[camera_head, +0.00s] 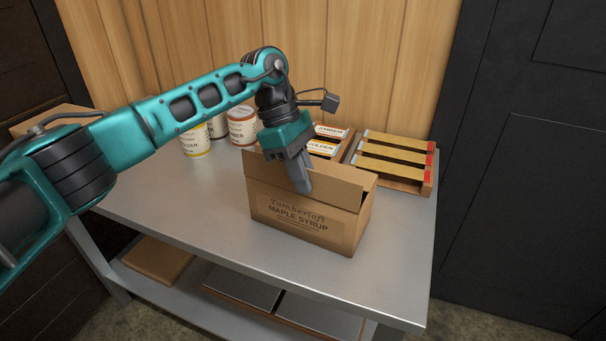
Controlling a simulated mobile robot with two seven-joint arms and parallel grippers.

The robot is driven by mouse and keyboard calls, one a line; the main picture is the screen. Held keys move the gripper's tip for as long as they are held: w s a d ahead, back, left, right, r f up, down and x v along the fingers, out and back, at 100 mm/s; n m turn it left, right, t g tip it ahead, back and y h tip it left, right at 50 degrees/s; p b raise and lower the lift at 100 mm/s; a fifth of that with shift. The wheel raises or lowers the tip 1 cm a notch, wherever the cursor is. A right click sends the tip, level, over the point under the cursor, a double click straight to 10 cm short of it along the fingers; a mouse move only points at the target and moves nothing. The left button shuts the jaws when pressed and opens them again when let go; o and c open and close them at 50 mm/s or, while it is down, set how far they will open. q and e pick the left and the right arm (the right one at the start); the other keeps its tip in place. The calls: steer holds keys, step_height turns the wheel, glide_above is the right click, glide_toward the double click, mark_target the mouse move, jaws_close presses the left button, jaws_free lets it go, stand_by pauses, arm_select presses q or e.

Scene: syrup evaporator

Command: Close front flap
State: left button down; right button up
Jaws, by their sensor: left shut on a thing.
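An open cardboard box (298,222) labelled "Timberloft Maple Syrup" stands on the metal table near its right end. Its front flap (337,192) rises roughly upright above the labelled face. My left gripper (303,186) reaches down from above at the middle of this flap. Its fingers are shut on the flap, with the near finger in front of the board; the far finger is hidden. The inside of the box is mostly hidden behind the flap and gripper. My right gripper is not in view.
Several labelled cans (242,127) stand behind the box at the left. A tray of labelled packs (323,148) and a wooden rack with yellowish slats (393,160) stand behind it. The table top (200,213) is clear at left and front. Flat items lie on the lower shelf.

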arm_select(q)
steer(key=c, duration=1.3)
jaws_free()
steer(key=v, duration=1.3)
